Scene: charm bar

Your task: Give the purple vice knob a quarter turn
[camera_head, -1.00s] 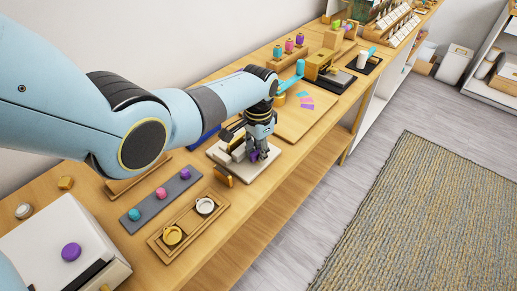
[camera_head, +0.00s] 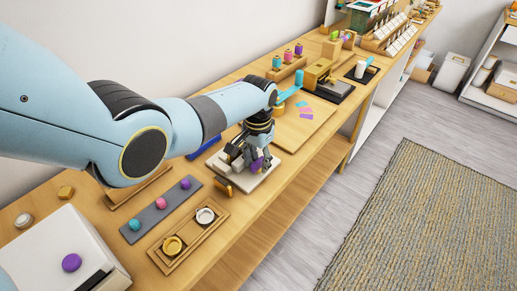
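My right gripper is not in view.
A white box with a purple round knob (camera_head: 71,262) stands at the lower left. A grey strip (camera_head: 158,216) with several coloured beads and a wooden tray (camera_head: 213,232) with two rings lie left of the vice. A wooden board (camera_head: 296,130) lies beyond it.

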